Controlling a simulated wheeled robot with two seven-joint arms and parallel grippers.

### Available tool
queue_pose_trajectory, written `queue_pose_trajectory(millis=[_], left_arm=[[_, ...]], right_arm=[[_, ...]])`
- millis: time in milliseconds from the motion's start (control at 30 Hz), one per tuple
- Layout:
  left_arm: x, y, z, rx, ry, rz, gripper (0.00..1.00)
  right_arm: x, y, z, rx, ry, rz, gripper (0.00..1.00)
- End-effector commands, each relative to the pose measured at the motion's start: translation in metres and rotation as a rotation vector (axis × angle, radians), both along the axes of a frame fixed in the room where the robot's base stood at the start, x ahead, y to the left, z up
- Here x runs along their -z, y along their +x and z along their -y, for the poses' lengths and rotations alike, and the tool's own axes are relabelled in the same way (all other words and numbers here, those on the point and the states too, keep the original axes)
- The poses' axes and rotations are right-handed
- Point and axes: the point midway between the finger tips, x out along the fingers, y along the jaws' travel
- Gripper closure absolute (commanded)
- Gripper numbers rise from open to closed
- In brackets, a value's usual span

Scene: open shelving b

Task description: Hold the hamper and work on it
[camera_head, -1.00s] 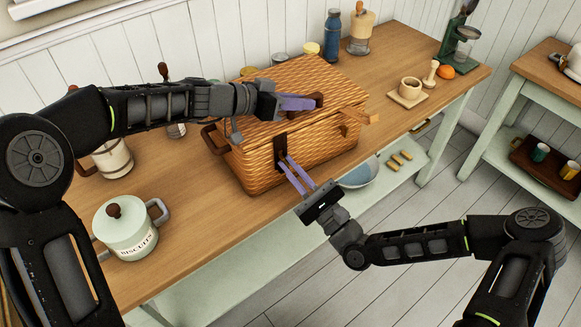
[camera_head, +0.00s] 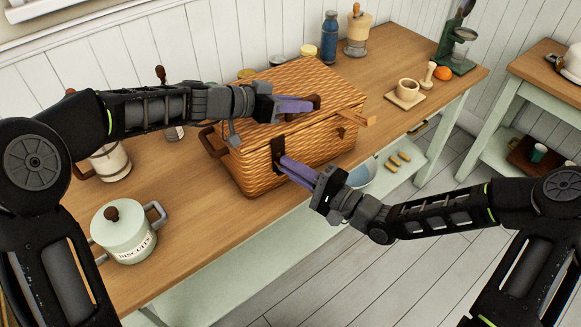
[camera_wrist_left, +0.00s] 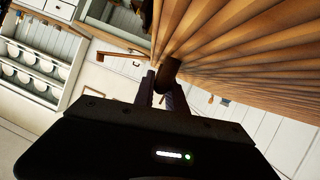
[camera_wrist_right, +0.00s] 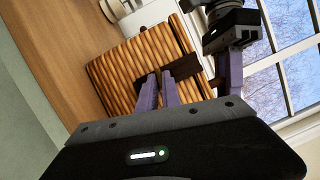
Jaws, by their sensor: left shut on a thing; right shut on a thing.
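The wicker hamper (camera_head: 320,150) stands on the wooden worktop with its lid (camera_head: 300,82) down. My left gripper (camera_head: 308,104) is shut on the dark brown handle (camera_head: 318,100) on the lid; the handle also shows between the fingers in the left wrist view (camera_wrist_left: 166,74). My right gripper (camera_head: 285,161) is shut on the dark brown strap (camera_head: 278,150) at the hamper's front. In the right wrist view, the strap (camera_wrist_right: 184,67) is at the fingertips against the wicker. My left arm hides part of the hamper's back left.
A biscuit tin (camera_head: 126,235) stands at the front left of the worktop (camera_head: 190,215). A blue bottle (camera_head: 330,38), a wooden mill (camera_head: 357,30), a cup on a board (camera_head: 406,90) and an orange (camera_head: 443,73) stand behind and right. A bowl (camera_head: 362,174) is on the lower shelf.

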Motion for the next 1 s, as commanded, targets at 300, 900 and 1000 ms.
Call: queue_pose_trajectory(millis=[300,900,1000], left_arm=[[-0.0007,0.0002,0.0004,0.0,0.0,0.001,1.0],[-0.0007,0.0,0.0006,0.001,-0.001,0.001,1.0],[-0.0007,0.0,0.0006,0.001,-0.001,0.001,1.0]], right_arm=[[-0.0008,-0.0015,-0.0012,-0.005,-0.167,0.095,1.0],[-0.0009,-0.0016,-0.0011,-0.005,-0.214,0.122,1.0],[-0.0011,-0.0015,-0.001,-0.005,-0.214,0.122,0.85]])
